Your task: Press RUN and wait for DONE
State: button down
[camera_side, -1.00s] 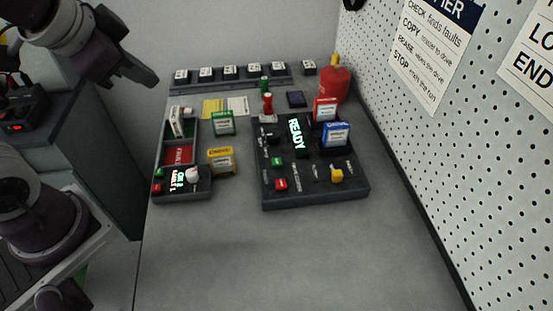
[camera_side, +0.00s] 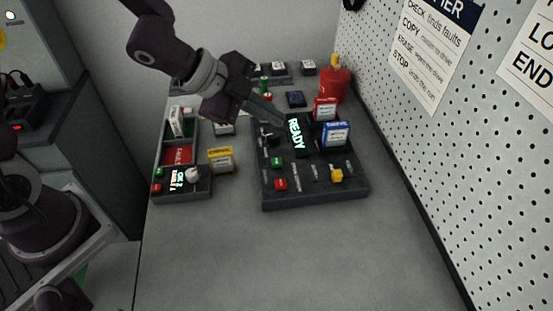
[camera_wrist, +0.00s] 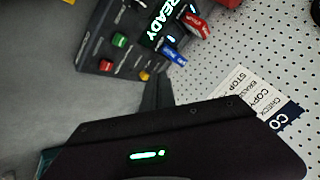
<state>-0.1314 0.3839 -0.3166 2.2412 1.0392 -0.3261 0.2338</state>
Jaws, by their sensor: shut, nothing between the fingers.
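The dark control panel (camera_side: 315,195) sits on the grey bench, and its display (camera_side: 297,136) reads READY in green. It has a green button (camera_side: 276,162), a red button (camera_side: 281,184) and a yellow button (camera_side: 336,175); their labels are too small to read. In the wrist view the green button (camera_wrist: 120,40) shows near the top, with the READY display (camera_wrist: 165,18) beside it. My gripper (camera_side: 279,121) is shut and empty, above the panel's back left part near the display. In the wrist view its dark fingers point up toward the panel.
A blue cartridge (camera_side: 335,135) and a red cartridge (camera_side: 325,109) stand in the panel. A red bottle (camera_side: 335,84) is behind. A smaller box (camera_side: 184,193) with its own display and a yellow cartridge (camera_side: 221,160) lie left. The bench front is clear.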

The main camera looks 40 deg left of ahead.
aim_at(272, 162)
jog(key=shift+f, duration=4.4)
jog(key=shift+f, duration=0.4)
jog(key=shift+f, duration=0.5)
jog(key=shift+r, duration=0.9)
jog(key=shift+r, duration=2.55)
